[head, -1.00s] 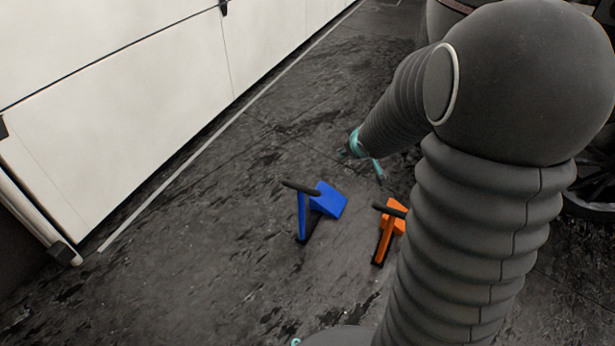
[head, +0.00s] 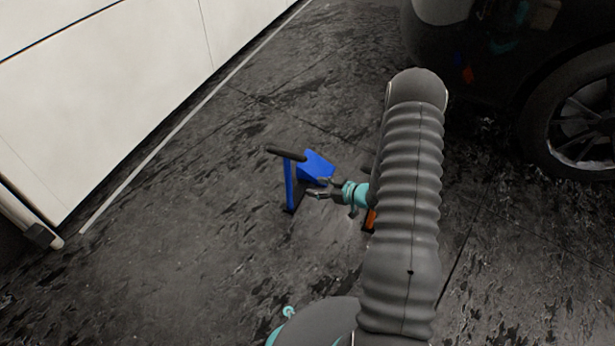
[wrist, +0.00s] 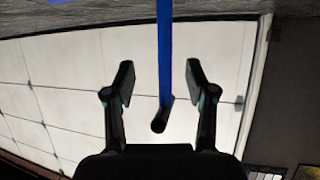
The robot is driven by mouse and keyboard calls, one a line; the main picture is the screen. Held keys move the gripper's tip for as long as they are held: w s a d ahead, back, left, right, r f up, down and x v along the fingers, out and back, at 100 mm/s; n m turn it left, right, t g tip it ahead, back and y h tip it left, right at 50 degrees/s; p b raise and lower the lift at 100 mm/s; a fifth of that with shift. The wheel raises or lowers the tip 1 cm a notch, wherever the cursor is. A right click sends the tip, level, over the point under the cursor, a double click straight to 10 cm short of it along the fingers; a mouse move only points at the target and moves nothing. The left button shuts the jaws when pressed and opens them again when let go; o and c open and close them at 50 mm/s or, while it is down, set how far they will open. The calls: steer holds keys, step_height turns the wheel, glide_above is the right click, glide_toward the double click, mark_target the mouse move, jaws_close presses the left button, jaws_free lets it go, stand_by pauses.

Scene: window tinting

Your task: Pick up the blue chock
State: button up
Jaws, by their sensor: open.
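The blue chock (head: 317,166) stands on the dark floor, with an upright blue post and a black handle bar (head: 286,153) on top. My gripper (head: 316,189) is open, just right of the post in the head view, its fingers pointing left toward it. In the wrist view the blue post (wrist: 165,60) with its black handle end runs between the two open fingers of my gripper (wrist: 160,80), touching neither. The wrist view appears upside down. How far the post lies beyond the fingertips is hard to tell.
An orange chock (head: 370,219) is mostly hidden behind my arm. A dark car with a wheel (head: 580,125) stands at the right. A white panelled wall or door (head: 100,100) is at the left. Bare floor lies between that wall and the blue chock.

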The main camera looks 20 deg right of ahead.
mark_target(288, 184)
steer(key=x, duration=0.5)
steer(key=b+x, duration=0.1)
steer(key=x, duration=0.2)
steer(key=shift+a+f, duration=0.4)
steer(key=shift+f, duration=0.05)
steer(key=shift+b+x, duration=0.5)
steer(key=shift+x, duration=2.05)
steer(key=shift+f, duration=0.15)
jaws_close()
